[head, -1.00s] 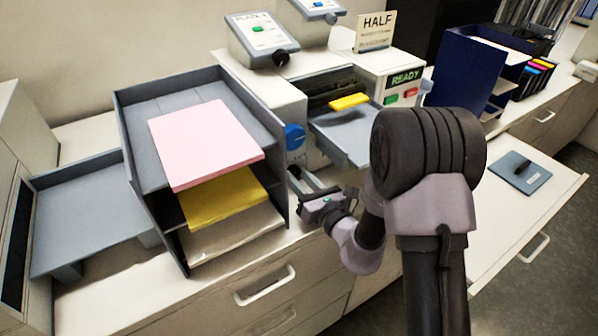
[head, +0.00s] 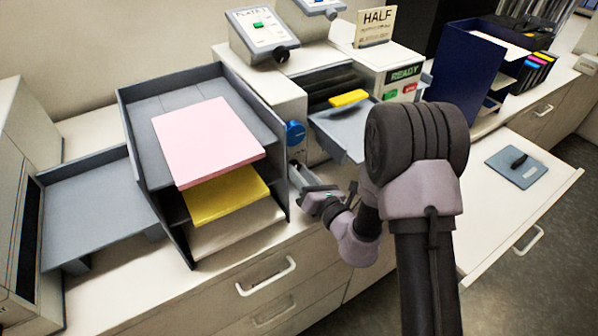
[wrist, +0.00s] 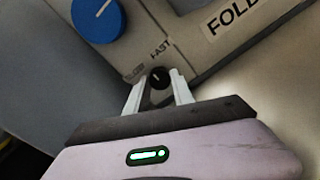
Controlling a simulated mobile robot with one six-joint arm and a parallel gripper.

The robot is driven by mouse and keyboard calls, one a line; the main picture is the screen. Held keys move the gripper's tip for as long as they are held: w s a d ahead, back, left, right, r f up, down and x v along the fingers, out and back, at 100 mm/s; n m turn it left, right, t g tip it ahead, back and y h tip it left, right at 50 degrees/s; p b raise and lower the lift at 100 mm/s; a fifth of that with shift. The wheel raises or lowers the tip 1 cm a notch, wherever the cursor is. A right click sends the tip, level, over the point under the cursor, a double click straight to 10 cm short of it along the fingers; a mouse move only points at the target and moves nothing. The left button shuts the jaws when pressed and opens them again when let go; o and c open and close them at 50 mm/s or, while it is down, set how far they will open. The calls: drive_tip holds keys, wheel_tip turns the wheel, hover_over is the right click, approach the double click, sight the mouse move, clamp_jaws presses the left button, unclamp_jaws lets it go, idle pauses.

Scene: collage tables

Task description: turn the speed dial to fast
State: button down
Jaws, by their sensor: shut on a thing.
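The speed dial (wrist: 157,78) is a small black round knob on the grey machine front, seen in the wrist view. The word FAST (wrist: 160,50) is printed above it, and a fainter label, SLOW (wrist: 133,72), is to its left. A small pale mark shows on the knob, seemingly pointing up towards FAST; its exact angle is hard to tell. My gripper (wrist: 158,88) is shut on the dial, one pale finger on each side. In the head view my gripper (head: 302,180) is low at the machine's front, below the blue knob, and the dial is hidden.
A larger blue knob (wrist: 98,14) sits just above the dial, with a FOLD label (wrist: 232,14) to the right. The machine's grey tray (head: 345,128) juts out above my gripper. A paper rack (head: 150,170) stands close on the left. A drawer (head: 490,205) is open at right.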

drive_tip(key=c, duration=1.1)
unclamp_jaws()
drive_tip(key=b+v, duration=0.1)
drive_tip(key=v, duration=1)
drive_tip(key=shift+s+d+f, duration=0.1)
drive_tip(key=shift+s+d, duration=0.1)
drive_tip(key=shift+d, duration=0.15)
drive_tip(key=p+v, duration=0.5)
drive_tip(key=shift+s+d+p, duration=0.1)
drive_tip(key=shift+s+p, duration=0.25)
